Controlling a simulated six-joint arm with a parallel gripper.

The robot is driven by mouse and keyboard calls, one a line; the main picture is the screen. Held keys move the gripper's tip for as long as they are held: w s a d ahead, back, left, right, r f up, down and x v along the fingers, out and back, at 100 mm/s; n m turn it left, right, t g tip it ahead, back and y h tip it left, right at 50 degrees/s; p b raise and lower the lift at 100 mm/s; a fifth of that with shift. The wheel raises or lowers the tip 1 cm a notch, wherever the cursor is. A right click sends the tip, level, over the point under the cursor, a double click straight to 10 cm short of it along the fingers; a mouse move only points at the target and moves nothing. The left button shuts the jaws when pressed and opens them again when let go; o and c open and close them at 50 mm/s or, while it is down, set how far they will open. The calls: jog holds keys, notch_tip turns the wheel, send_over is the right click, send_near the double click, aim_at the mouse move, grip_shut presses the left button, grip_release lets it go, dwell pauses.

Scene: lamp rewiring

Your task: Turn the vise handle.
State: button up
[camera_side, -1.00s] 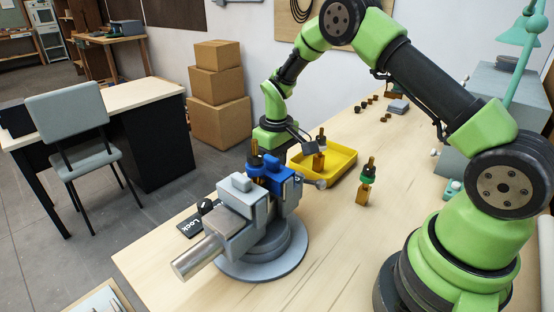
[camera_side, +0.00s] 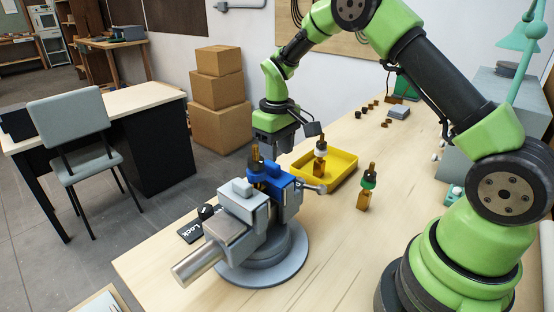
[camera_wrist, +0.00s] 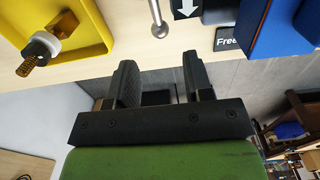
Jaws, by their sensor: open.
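The grey vise (camera_side: 243,213) with blue jaws stands on a round base on the bench and holds a dark and brass lamp part (camera_side: 255,160) upright. The vise handle (camera_side: 312,187) is a thin silver rod with a ball end on the vise's right side. In the wrist view the handle (camera_wrist: 157,20) points down into the picture from the top edge, just beyond my fingertips. My gripper (camera_wrist: 160,68) is open and empty, with a gap between its fingers and the handle. In the side view my gripper (camera_side: 271,152) is above and behind the vise; its fingertips are partly hidden.
A yellow tray (camera_side: 338,172) behind the handle holds a brass lamp part (camera_side: 320,160). Another lamp part with a green ring (camera_side: 366,184) stands on the bench to the right. A "Lock" label (camera_side: 190,230) lies left of the vise, and a "Free" label (camera_wrist: 228,40) shows in the wrist view.

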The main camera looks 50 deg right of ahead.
aim_at(323, 185)
jog(key=shift+o, duration=0.3)
jog(key=shift+s+d+r, duration=0.15)
jog(key=shift+s+r, duration=0.05)
jog(key=shift+s, duration=0.1)
jog(key=s+d+r+n+y, duration=0.1)
jog(key=s+d+r+y, duration=0.2)
jog(key=s, duration=0.8)
jog(key=shift+n, duration=0.3)
jog(key=x, duration=0.6)
jog(key=a+x, duration=0.1)
jog(key=x, duration=0.2)
jog(key=shift+s, duration=0.2)
grip_shut()
